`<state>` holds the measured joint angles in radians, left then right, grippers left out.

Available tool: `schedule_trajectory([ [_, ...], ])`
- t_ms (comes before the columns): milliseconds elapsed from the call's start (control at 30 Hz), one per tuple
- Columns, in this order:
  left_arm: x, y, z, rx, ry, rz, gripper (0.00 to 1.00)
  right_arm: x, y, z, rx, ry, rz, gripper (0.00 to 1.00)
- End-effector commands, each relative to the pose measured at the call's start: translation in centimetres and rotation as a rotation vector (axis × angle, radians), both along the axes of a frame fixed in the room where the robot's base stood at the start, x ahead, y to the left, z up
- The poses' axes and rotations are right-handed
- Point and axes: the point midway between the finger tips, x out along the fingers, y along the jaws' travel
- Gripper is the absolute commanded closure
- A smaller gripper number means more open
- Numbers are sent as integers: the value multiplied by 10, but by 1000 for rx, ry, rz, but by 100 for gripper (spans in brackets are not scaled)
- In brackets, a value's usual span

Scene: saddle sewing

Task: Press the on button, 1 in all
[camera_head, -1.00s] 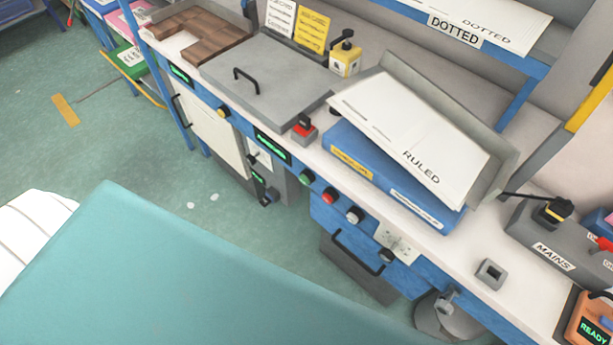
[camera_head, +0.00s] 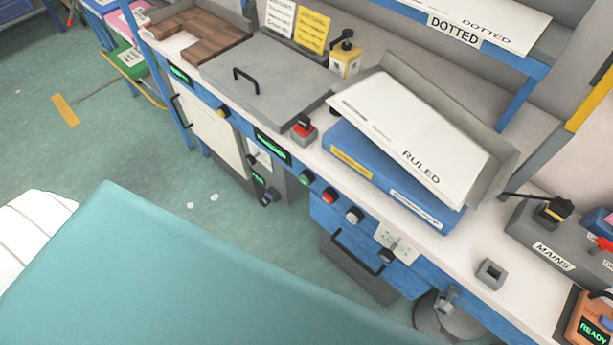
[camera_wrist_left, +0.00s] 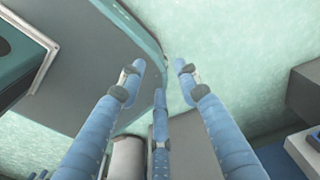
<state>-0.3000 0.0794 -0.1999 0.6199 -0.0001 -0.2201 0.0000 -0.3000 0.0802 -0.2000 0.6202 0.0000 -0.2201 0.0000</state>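Several round buttons sit along the front edge of the workbench. A green button (camera_head: 305,178) is left of a red button (camera_head: 327,197), and a white button (camera_head: 353,215) is right of the red one. A yellow button (camera_head: 223,112) sits further left. I cannot read a label telling which is the on button. My left gripper (camera_wrist_left: 158,74) shows in the left wrist view with its blue fingers spread, open and empty, with floor behind the fingertips. No button shows clearly there. Neither gripper shows in the head view.
On the bench (camera_head: 522,293) are a blue box (camera_head: 350,165) under a RULED sheet (camera_head: 415,135), a red-topped switch (camera_head: 303,130), a yellow switch box (camera_head: 345,62) and a grey MAINS box (camera_head: 555,240). A dark drawer handle (camera_head: 355,252) projects below the buttons. Green floor (camera_head: 130,150) is open at left.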

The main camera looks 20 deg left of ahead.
Motion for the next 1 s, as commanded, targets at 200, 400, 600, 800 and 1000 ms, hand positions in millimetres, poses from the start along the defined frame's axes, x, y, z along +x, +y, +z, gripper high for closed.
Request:
schedule_trajectory([
  [200, 0, 0, 0, 0, 0, 0, 67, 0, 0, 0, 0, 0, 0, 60],
  [400, 0, 0, 0, 0, 0, 0, 69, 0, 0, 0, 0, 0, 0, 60],
  [600, 0, 0, 0, 0, 1, 0, 100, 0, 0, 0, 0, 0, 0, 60],
  [800, 0, 0, 0, 0, 0, 0, 100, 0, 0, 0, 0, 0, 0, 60],
  [1000, 0, 0, 0, 0, 0, 0, 100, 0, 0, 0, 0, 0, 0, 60],
])
